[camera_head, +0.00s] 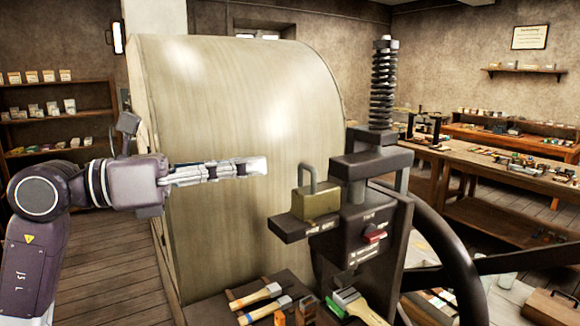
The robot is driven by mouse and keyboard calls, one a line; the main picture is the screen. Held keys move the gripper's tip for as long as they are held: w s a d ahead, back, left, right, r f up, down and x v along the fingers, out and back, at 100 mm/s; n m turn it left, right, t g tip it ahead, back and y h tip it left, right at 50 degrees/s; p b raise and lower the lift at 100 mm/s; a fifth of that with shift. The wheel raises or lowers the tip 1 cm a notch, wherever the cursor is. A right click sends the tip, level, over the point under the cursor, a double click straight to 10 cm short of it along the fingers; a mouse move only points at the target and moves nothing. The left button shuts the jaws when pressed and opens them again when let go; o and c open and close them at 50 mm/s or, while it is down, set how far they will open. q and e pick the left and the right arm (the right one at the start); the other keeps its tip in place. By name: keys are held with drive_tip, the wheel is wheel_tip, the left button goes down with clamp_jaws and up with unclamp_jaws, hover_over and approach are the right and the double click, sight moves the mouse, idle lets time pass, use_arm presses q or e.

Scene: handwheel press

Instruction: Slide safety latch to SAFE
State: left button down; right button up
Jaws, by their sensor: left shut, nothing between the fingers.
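The handwheel press has a dark housing (345,238) in the middle right, with small white lettering too small to read. A small red piece (375,237) sticks out from its front face. It looks like the safety latch, but I cannot read its position. A brass block with a grey loop handle (316,204) stands upright on the dark ledge at the left of the housing. My left gripper (262,166) is shut and empty. It points right, in front of the big pale drum, left of and higher than the brass block. My right gripper is not in view.
The large pale drum (235,120) fills the middle left. A dark spring column (384,85) rises above the press, and a big spoked handwheel (450,245) stands at its right. Brushes with wooden handles (258,297) lie below. A workbench (500,150) stands at the back right.

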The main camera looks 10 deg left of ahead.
use_arm(q)
drive_tip(key=a+y, duration=0.1)
drive_tip(key=a, duration=0.1)
drive_tip(key=a+t+y, duration=0.1)
drive_tip(key=w+a+y, duration=0.1)
drive_tip(key=a, duration=0.1)
drive_tip(key=shift+a+f+y, duration=0.2)
drive_tip(key=shift+a+y, duration=0.15)
drive_tip(key=shift+y, duration=0.05)
drive_tip(key=p, duration=0.7)
approach(304, 167)
drive_tip(key=x, duration=0.6)
drive_tip(key=shift+s+r, duration=0.1)
drive_tip(key=shift+r, duration=0.05)
drive_tip(key=shift+w+d+f, duration=0.2)
drive_tip(key=shift+w+d, duration=0.1)
drive_tip(key=shift+d, duration=0.1)
drive_tip(key=shift+w, duration=0.15)
